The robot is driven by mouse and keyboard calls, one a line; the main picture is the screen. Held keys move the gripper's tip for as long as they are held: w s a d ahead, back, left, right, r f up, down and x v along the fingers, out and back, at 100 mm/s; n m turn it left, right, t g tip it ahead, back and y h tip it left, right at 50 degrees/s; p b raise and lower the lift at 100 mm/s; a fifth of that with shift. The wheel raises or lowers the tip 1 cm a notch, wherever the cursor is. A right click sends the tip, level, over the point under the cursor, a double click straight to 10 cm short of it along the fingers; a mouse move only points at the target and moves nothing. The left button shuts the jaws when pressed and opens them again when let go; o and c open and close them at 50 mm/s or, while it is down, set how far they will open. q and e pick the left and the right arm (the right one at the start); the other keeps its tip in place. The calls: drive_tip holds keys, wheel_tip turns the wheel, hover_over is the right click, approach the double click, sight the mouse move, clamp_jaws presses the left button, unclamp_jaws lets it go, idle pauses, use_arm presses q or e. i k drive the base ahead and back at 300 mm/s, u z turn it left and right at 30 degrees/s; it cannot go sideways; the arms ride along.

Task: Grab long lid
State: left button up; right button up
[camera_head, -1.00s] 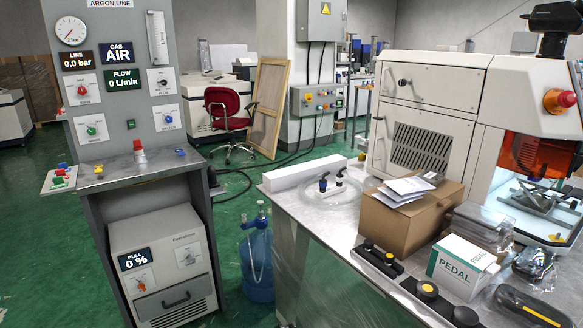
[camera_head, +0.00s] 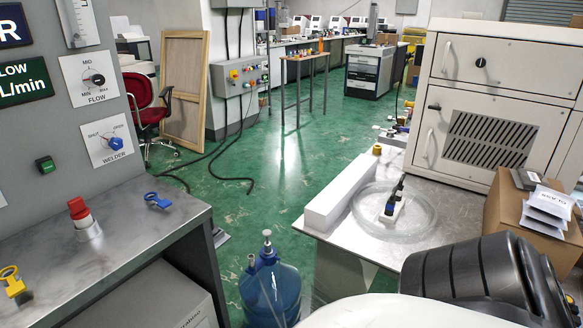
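A long white block (camera_head: 340,190) lies along the left edge of the metal-topped table (camera_head: 335,238). It may be the long lid, but I cannot tell for certain. Its top and near end show. No gripper shows in the head view. A black and white arm link of mine fills the lower right and hides part of the table.
A cardboard box (camera_head: 508,215) and a white cabinet (camera_head: 490,110) stand right. A blue bottle (camera_head: 270,290) stands in the floor gap left of the table.

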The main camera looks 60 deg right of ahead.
sight(322, 210)
drive_tip(key=i, duration=0.65)
drive_tip(key=z, duration=2.9)
